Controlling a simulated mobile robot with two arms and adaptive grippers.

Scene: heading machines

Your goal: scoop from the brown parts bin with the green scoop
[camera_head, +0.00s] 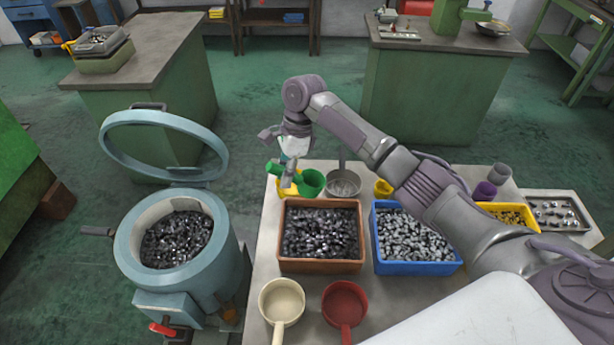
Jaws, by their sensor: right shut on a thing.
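The brown parts bin (321,267) stands on the light table, filled with dark metal parts. The green scoop (312,183) is just beyond the bin's far left edge, with its handle pointing left. My right gripper (288,172) is shut on the green scoop's handle; the fingers partly hide the handle. I cannot tell whether the scoop touches the table or hangs above it. A yellow scoop is partly hidden behind the green one. My left gripper is not in view.
A blue bin (419,267) of lighter parts stands right of the brown bin. A cream scoop (281,301) and a red scoop (345,303) lie in front. A metal strainer (343,183) is behind. A blue-grey drum (130,240) with raised lid stands left.

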